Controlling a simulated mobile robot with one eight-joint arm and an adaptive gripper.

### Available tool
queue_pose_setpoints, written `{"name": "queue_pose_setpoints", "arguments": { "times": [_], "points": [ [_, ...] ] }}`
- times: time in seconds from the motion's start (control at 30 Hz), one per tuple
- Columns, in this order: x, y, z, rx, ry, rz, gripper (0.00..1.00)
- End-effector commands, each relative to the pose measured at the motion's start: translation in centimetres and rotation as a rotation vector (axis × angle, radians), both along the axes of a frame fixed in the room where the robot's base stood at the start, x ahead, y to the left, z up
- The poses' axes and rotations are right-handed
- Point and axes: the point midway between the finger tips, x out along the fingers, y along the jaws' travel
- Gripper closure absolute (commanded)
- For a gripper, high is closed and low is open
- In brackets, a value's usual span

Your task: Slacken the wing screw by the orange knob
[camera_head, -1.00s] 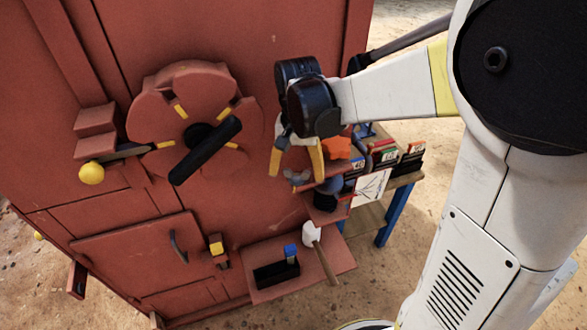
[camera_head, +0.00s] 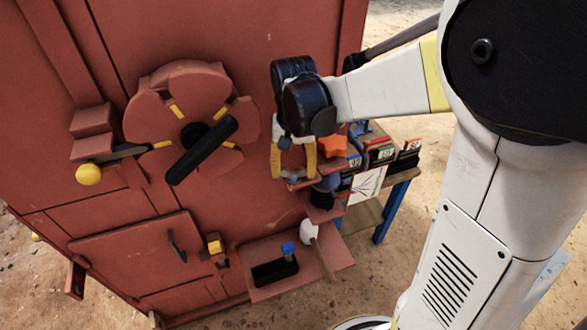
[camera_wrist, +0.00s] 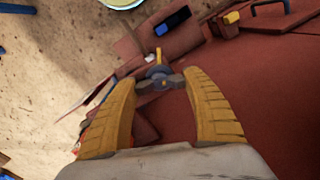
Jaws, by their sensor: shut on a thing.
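The orange star-shaped knob (camera_head: 333,146) is at the right edge of the red machine front in the head view, just right of my gripper (camera_head: 293,176). My gripper points down there, with one yellow finger on each side. In the wrist view, my gripper (camera_wrist: 159,79) is shut on the grey wing screw (camera_wrist: 150,84). Its two wings reach across between the fingertips, with a rounded hub in the middle. A yellow piece (camera_wrist: 158,56) stands just beyond the hub. In the head view the wing screw is mostly hidden by the fingers and wrist.
A large wheel with a black handle (camera_head: 202,150) and a yellow-ball lever (camera_head: 89,174) are left of my gripper. Below are a shelf with a black tray (camera_head: 275,272) and a white-headed hammer (camera_head: 310,232). A bench with boxes (camera_head: 380,153) stands at right.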

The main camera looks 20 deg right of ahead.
Motion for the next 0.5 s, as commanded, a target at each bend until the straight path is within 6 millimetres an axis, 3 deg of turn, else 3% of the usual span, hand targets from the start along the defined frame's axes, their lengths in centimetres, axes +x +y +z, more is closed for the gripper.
{"name": "queue_pose_setpoints", "arguments": {
  "times": [0.5],
  "points": [
    [0.02,0.0,0.09,0.0,0.0,0.471,0.72]
  ]
}}
